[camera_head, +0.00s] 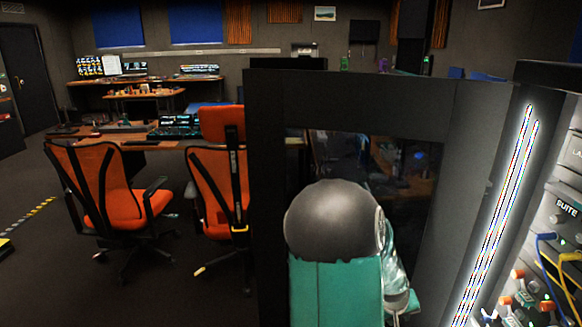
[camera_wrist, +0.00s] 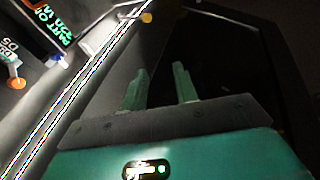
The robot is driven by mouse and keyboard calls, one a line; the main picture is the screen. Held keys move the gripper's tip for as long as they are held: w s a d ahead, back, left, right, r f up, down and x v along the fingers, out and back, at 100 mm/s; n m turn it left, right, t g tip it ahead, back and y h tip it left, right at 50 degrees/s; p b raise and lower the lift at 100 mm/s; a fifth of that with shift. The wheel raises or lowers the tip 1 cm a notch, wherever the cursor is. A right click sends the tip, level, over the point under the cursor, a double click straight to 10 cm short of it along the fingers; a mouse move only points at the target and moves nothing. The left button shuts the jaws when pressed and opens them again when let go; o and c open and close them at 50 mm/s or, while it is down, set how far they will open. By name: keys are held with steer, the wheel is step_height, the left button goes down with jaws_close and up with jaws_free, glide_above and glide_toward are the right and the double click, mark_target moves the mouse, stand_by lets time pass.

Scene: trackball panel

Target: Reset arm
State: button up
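My gripper (camera_wrist: 160,76) shows in the wrist view with two pale green fingers standing apart and nothing between them. It is open and empty, in front of a dark surface. In the head view my arm's teal and grey links fill the lower middle, and the gripper is not visible there. A panel (camera_head: 566,209) with labels, knobs and cables stands at the right edge of the head view. Part of a labelled panel (camera_wrist: 28,52) is at the upper left of the wrist view. No trackball can be made out.
A dark upright frame (camera_head: 271,200) stands behind my arm. A bright light strip (camera_head: 497,215) runs beside the panel. Two orange chairs, one at left (camera_head: 100,185) and one nearer the middle (camera_head: 208,180), stand at a desk (camera_head: 140,144). Floor at lower left is mostly clear.

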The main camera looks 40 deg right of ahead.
steer(key=w+a+r+n+t+y, duration=0.1)
steer(key=w+a+r, duration=0.45)
steer(key=a, duration=0.25)
steer(key=w+a+r+n+t+y, duration=0.1)
steer(key=w+a+r+t, duration=0.1)
steer(key=w+a+r, duration=0.35)
steer(key=w+a+r+n+t+y, duration=0.1)
steer(key=w+a+r+y, duration=0.15)
steer(key=w+a, duration=0.6)
steer(key=s+a+r+n+t, duration=0.1)
steer(key=s+a+r, duration=0.4)
steer(key=a, duration=0.7)
steer(key=s+a+r+n, duration=0.3)
steer(key=s+a+r, duration=0.2)
steer(key=a, duration=0.7)
steer(key=shift+r+n+t+y, duration=0.35)
steer(key=shift+r+n+t, duration=0.05)
steer(key=shift+d, duration=0.1)
